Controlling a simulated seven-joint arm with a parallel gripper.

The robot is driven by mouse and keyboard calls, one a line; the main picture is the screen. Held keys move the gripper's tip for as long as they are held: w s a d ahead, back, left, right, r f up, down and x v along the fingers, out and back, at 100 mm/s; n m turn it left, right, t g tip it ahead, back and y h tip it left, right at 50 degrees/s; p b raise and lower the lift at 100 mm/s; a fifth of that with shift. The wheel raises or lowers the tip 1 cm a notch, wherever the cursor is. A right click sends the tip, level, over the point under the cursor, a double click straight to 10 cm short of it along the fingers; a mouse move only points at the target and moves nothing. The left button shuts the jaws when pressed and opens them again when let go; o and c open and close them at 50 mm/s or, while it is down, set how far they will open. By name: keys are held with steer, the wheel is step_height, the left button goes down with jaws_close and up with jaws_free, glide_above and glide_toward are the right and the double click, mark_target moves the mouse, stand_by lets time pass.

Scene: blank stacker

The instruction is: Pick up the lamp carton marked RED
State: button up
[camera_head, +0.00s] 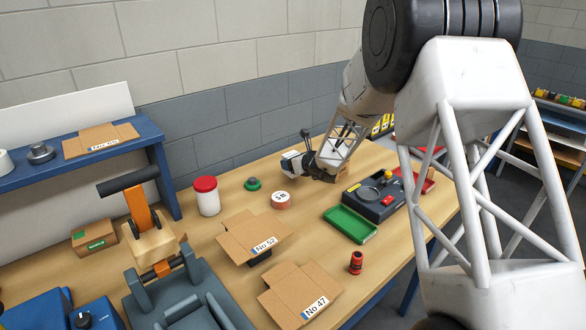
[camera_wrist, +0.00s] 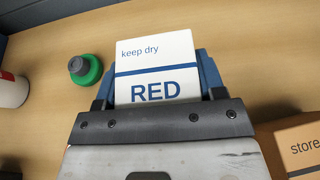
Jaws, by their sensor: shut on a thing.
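The white lamp carton (camera_wrist: 155,55) shows "keep dry" and "RED" in blue letters in the wrist view, with a blue band between them. My gripper (camera_wrist: 160,75) is shut on it, with a blue finger at each side. In the head view my gripper (camera_head: 306,163) is low over the far part of the workbench, with a small white shape that looks like the carton (camera_head: 291,155) at its end. The carton's lower part is hidden by the gripper. I cannot tell whether the carton touches the bench.
On the workbench (camera_head: 310,237) a green and grey knob (camera_head: 253,184) and a red-lidded white jar (camera_head: 207,200) stand left of the gripper. Open brown boxes (camera_head: 262,230), a green tray (camera_head: 350,224) and a dark instrument case (camera_head: 376,207) are nearer. A "store" box (camera_wrist: 296,148) sits at right in the wrist view.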

steer(key=s+d, duration=0.1)
steer(key=s, duration=0.4)
steer(key=s+d+r, duration=0.1)
steer(key=s+d, duration=0.1)
steer(key=s, duration=0.3)
steer(key=s+d, duration=0.1)
steer(key=s, duration=0.4)
steer(key=shift+s+d+r, duration=0.15)
steer(key=shift+d+r, duration=0.1)
steer(key=shift+r, duration=0.1)
stand_by(0.4)
